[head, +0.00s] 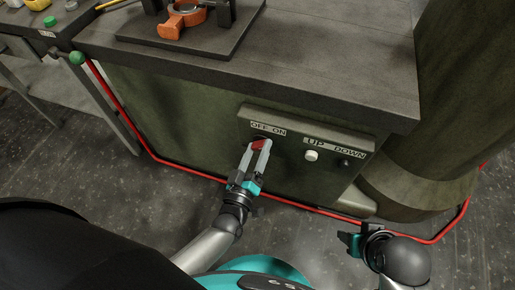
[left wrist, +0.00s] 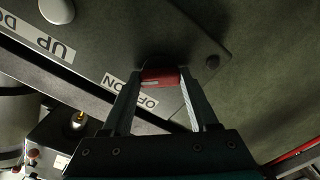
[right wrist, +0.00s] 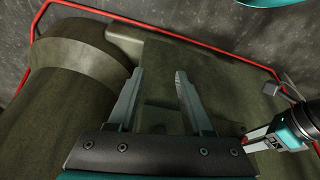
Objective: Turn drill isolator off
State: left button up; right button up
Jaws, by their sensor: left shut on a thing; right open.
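The drill isolator is a red handle (head: 259,144) on the front panel of the dark green bench, below the OFF ON label (head: 268,128). My left gripper (head: 257,152) is shut on the red handle; the handle also shows between the fingertips in the left wrist view (left wrist: 160,78). The label is partly covered by a finger in that view. Which way the handle points is hard to tell behind the fingers. My right gripper (head: 358,240) is open and empty, low and right of the panel; its spread fingers show in the right wrist view (right wrist: 159,88).
A white button (head: 311,156) and a dark control sit right of the handle under UP and DOWN labels. An orange casting (head: 182,19) lies on the benchtop. A thick green column (head: 455,100) stands at right. A red rail (head: 150,150) runs low around the machine.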

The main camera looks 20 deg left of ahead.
pick_arm(q)
jog(key=n, duration=0.2)
jog(key=shift+n, duration=1.3)
jog(key=shift+f+n+b, duration=0.1)
jog(key=shift+n+b, duration=0.2)
jog(key=shift+n, duration=2.3)
jog(key=shift+b, duration=0.3)
pick_arm(e)
notch_tip(320, 180, up, 2)
jog(key=shift+r, duration=0.25)
jog(key=shift+d, duration=0.1)
pick_arm(q)
jog(key=o, duration=1.4)
jog(key=shift+s, duration=0.1)
